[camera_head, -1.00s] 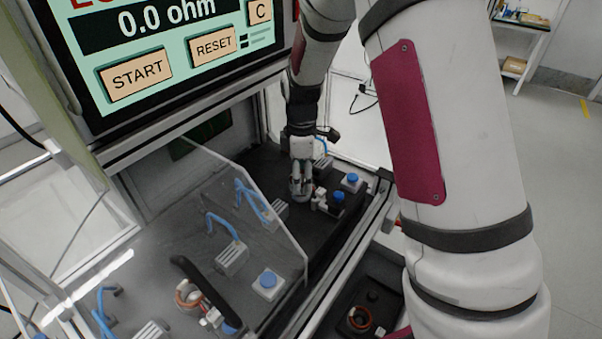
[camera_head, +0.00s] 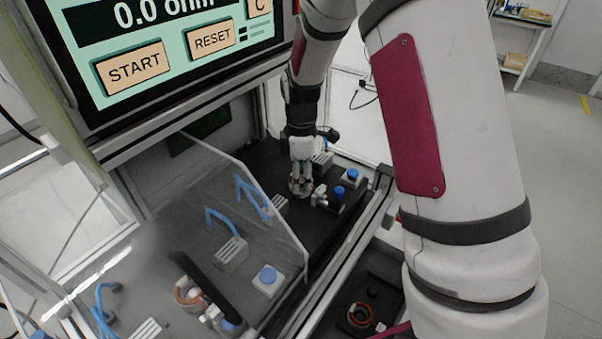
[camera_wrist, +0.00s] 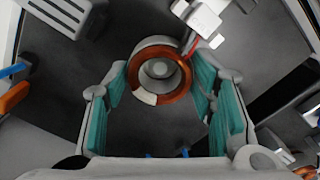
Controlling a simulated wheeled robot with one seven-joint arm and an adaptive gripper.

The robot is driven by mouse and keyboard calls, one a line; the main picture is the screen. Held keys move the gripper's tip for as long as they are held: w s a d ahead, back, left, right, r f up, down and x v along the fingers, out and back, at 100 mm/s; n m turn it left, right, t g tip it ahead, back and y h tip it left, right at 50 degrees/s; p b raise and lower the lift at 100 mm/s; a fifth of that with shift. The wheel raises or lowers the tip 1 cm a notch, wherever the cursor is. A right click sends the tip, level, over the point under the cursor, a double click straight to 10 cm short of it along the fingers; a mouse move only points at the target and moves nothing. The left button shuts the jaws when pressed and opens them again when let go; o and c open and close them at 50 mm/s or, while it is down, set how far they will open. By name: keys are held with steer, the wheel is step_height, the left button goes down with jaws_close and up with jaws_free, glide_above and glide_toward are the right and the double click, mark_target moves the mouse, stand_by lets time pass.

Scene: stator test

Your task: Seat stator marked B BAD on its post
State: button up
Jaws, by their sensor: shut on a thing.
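My gripper (camera_head: 301,186) points down over the dark fixture plate at the back. In the wrist view its teal-padded fingers (camera_wrist: 160,84) are shut on a stator (camera_wrist: 180,86), a copper-wound ring with a grey rim and a pale patch. A round grey post (camera_wrist: 158,69) shows inside the ring's opening, so the ring looks to be around it. I cannot tell whether the ring rests on the base. In the head view the stator (camera_head: 296,189) is mostly hidden by the fingers. No B BAD marking is readable.
A white connector block (camera_wrist: 203,18) with a red wire is close beside the ring. A blue button box (camera_head: 338,196) stands right of my gripper. A clear panel (camera_head: 262,200) is to its left. Other stators sit at front left (camera_head: 186,291) and in the dark tray (camera_head: 360,314).

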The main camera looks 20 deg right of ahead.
steer(key=o, duration=1.5)
steer(key=shift+o, duration=0.2)
step_height(320, 180, up, 12)
steer(key=shift+r, duration=0.1)
